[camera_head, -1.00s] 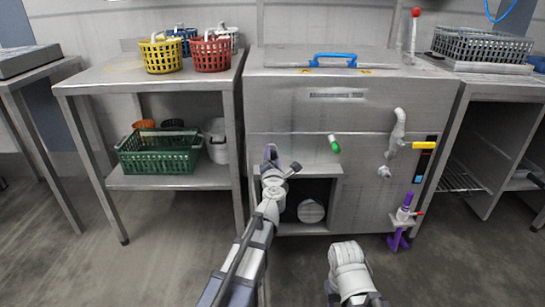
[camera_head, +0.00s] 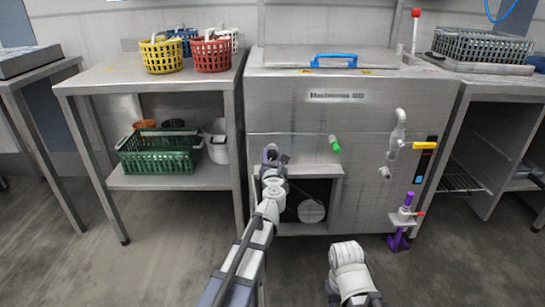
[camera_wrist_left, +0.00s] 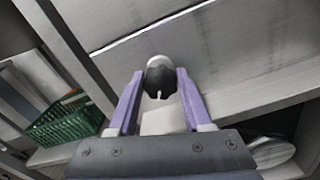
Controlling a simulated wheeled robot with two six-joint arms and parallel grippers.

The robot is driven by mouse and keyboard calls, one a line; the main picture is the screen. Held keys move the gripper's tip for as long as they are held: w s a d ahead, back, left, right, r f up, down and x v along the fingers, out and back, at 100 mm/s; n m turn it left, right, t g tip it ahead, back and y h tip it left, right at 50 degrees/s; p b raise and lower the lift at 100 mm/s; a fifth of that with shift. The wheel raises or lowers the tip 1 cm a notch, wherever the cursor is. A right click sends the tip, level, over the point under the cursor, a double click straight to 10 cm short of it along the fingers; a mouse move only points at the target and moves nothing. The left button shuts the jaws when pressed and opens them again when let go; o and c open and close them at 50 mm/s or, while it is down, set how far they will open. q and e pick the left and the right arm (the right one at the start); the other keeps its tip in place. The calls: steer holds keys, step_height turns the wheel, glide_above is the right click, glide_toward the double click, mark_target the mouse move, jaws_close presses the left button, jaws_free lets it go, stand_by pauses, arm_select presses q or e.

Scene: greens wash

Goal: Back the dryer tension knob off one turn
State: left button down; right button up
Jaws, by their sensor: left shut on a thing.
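My right gripper is out of view; only a white link of my right arm shows at the bottom.
A shelf table (camera_head: 110,85) with coloured baskets stands left. A purple stand (camera_head: 398,241) is lower right.

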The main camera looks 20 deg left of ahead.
arm_select(q)
steer(key=shift+s, duration=0.1)
stand_by(0.3)
steer(key=shift+c, duration=1.6)
jaws_free()
steer(key=v, duration=0.7)
steer(key=shift+s, duration=0.35)
steer(key=shift+d, duration=0.1)
